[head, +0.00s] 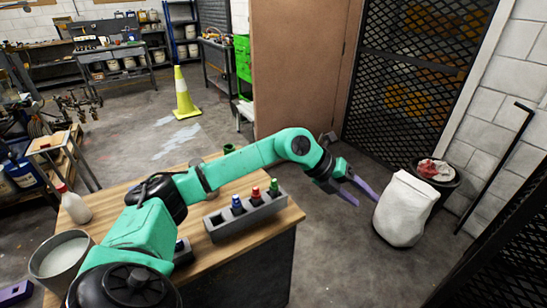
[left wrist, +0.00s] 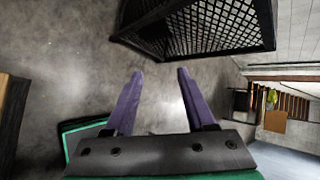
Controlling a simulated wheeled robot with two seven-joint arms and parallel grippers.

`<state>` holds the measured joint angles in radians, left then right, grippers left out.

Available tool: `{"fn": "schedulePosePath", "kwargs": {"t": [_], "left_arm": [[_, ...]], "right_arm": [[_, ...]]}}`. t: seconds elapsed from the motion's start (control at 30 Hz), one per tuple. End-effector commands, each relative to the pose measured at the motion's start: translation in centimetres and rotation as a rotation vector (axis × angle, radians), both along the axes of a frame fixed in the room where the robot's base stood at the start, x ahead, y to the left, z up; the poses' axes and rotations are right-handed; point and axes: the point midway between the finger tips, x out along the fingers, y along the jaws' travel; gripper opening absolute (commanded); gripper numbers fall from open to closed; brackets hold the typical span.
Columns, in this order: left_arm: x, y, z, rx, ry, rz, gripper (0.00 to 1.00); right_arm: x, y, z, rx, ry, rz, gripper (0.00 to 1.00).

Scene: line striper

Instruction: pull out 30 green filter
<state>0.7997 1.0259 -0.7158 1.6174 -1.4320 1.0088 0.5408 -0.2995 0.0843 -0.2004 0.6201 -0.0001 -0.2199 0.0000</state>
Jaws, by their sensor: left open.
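A grey rack (head: 246,219) stands on the wooden bench top near its right edge. A green-topped filter (head: 274,187) stands upright in the rack's right end. A red-topped one (head: 256,195) and a blue-topped one (head: 237,205) stand to its left in the same rack. No number can be read on any of them. My left gripper (head: 366,200) is open and empty, out past the bench's right edge, to the right of the rack and apart from it. Its spread purple fingers also show in the left wrist view (left wrist: 160,72), with only floor between them. My right gripper is out of view.
A pale sack (head: 404,210) stands on the floor just right of my left gripper, with a dark bin (head: 442,180) behind it. A bucket (head: 62,257) and white bottle (head: 74,205) are at the bench's left. A yellow cone (head: 184,95) stands farther back.

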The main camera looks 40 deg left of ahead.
Motion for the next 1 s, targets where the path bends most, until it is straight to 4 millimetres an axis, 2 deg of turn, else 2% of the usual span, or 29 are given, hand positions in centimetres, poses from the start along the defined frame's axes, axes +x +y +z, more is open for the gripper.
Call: {"fn": "schedulePosePath", "kwargs": {"t": [0.03,0.1,0.2,0.3,0.37,0.47,1.0], "left_arm": [[-0.4,4.9,0.2,0.207,0.030,0.037,0.55],[-1.5,11.2,0.2,0.433,0.105,0.120,0.55],[-3.3,18.2,1.3,0.637,0.195,0.254,0.55],[-4.8,22.0,2.3,0.736,0.253,0.344,0.55],[-5.2,22.9,2.4,0.761,0.270,0.368,0.55],[-5.2,23.2,1.8,0.766,0.276,0.373,0.55],[-2.9,24.2,-5.5,0.762,0.274,0.366,0.55]], "right_arm": [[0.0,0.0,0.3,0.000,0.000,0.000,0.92],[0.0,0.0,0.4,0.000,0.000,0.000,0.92],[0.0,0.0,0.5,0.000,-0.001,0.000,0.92],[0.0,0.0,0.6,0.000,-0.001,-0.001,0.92],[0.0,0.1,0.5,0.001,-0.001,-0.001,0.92],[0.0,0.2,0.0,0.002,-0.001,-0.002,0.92],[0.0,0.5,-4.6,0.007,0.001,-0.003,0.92]]}}
